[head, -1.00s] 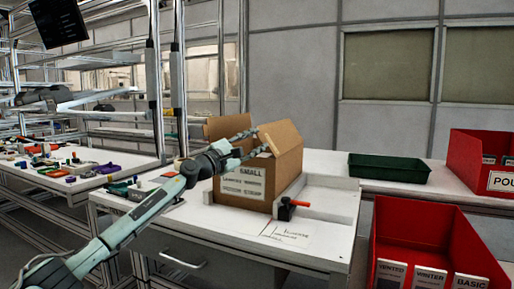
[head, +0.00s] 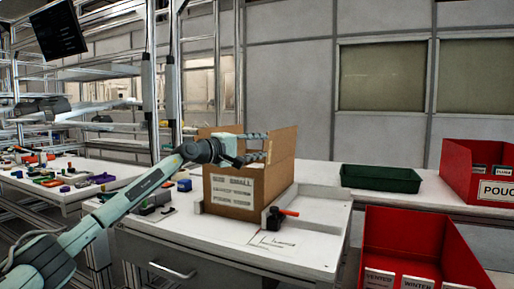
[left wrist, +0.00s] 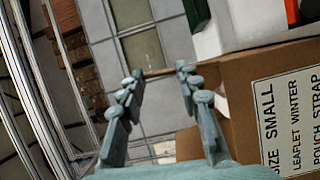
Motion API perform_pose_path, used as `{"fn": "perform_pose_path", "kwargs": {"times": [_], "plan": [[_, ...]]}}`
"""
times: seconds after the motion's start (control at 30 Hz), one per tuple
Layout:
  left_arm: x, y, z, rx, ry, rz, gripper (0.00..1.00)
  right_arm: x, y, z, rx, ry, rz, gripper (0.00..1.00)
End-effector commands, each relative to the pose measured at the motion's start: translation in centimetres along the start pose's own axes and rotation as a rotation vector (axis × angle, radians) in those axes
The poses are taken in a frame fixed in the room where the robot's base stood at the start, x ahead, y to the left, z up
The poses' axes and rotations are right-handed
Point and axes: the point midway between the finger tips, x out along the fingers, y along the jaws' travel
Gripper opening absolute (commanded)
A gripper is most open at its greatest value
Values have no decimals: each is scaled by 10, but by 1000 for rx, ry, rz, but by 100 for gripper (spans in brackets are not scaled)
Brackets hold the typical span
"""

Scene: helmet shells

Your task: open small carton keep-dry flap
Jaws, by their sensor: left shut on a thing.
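The small brown carton (head: 232,187) stands on the white workbench, with a "SIZE SMALL" label on its front; it also shows at the right of the left wrist view (left wrist: 244,84). A brown flap (head: 284,145) stands up along the carton's right side. Another flap (head: 217,131) stands at the back left. My left gripper (head: 266,146) reaches across the carton's top to the right flap. In the left wrist view its fingers (left wrist: 159,72) are apart, with a thin brown edge between the tips. It is shut on the flap; the exact contact is hard to see. My right gripper is out of view.
A black clamp with an orange handle (head: 275,218) sits right at the carton's front corner. A green tray (head: 381,178) and red bins (head: 413,247) lie to the right. A side table (head: 66,192) with small coloured parts is at left.

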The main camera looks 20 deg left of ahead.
Motion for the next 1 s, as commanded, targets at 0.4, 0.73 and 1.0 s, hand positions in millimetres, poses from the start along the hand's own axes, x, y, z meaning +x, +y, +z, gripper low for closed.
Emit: {"fn": "perform_pose_path", "kwargs": {"times": [0.4,0.73,1.0], "plan": [[1,0,2,23,-3,-10,0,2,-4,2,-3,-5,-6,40],[1,0,2,22,-2,-10,55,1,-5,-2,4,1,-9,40],[0,0,1,23,-1,-10,55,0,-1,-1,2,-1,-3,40]]}}
